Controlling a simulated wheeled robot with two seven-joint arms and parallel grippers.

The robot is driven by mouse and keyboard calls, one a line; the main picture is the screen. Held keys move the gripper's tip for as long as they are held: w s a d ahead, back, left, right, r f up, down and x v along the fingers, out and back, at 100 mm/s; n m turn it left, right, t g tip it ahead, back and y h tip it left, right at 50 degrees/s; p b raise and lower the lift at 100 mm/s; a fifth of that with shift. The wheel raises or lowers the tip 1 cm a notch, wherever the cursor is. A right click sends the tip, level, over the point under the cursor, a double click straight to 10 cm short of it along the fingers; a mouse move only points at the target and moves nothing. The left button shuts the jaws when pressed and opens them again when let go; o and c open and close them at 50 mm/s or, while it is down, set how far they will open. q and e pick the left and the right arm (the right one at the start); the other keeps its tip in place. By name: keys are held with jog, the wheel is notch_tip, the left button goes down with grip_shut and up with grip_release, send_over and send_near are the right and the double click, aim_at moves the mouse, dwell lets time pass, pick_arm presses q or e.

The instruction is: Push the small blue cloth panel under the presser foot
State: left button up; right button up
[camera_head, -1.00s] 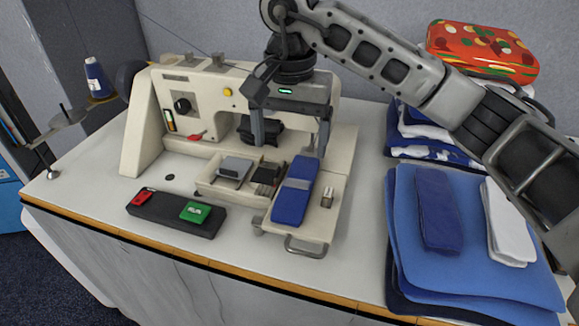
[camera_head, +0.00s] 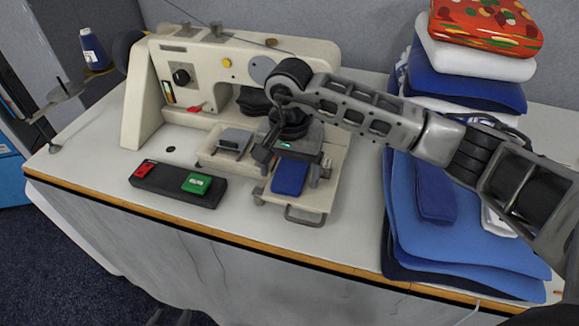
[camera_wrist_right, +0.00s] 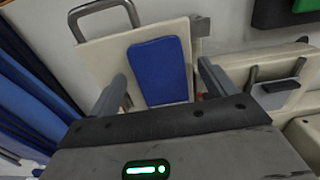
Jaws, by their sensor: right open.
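The small blue cloth panel (camera_head: 289,179) lies on the cream plate at the front of the sewing machine (camera_head: 205,70). It also shows in the right wrist view (camera_wrist_right: 160,72). My right gripper (camera_head: 298,160) is low over the rear of the panel. In the right wrist view the right gripper (camera_wrist_right: 163,88) is open, one finger on each side of the panel, holding nothing. Whether it touches the panel I cannot tell. My arm hides the presser foot. Dark tips at the bottom edge of the head view may be my left gripper (camera_head: 170,318).
A black pedal box with a green button (camera_head: 197,184) and a red switch (camera_head: 145,169) lies to the left. A metal handle (camera_head: 306,217) sticks out in front of the plate. Stacked blue cloths (camera_head: 465,245) lie to the right. The table front is mostly clear.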

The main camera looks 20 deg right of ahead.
jog(key=c, duration=1.1)
pick_arm(q)
jog(key=shift+f, duration=0.1)
pick_arm(e)
jog(key=shift+w+d, duration=0.1)
jog(key=shift+d, duration=0.05)
jog(key=shift+w+d+b, duration=0.45)
jog(key=shift+w, duration=0.2)
jog(key=shift+w+d, duration=0.25)
jog(key=shift+w, duration=0.15)
pick_arm(q)
jog(key=shift+w, duration=0.45)
pick_arm(e)
jog(key=o, duration=1.1)
